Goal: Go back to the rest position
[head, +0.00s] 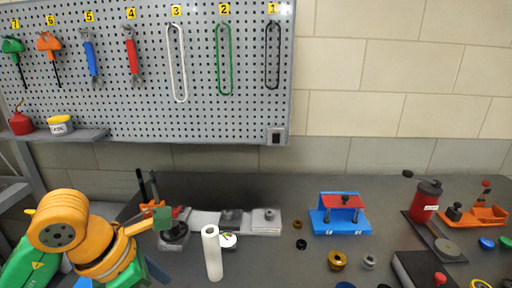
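An orange and green jointed arm (82,236) stands at the lower left, partly cut off by the picture edge. It reaches right to a small dark green block (162,217) at its end. I cannot tell whether this arm is mine, and I see no clear pair of gripper fingers on it. My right gripper is not in view.
On the dark bench (320,262) are a white roll (212,254), a blue fixture (340,220), a red grinder (425,200), a dark box (412,268) and several small parts.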

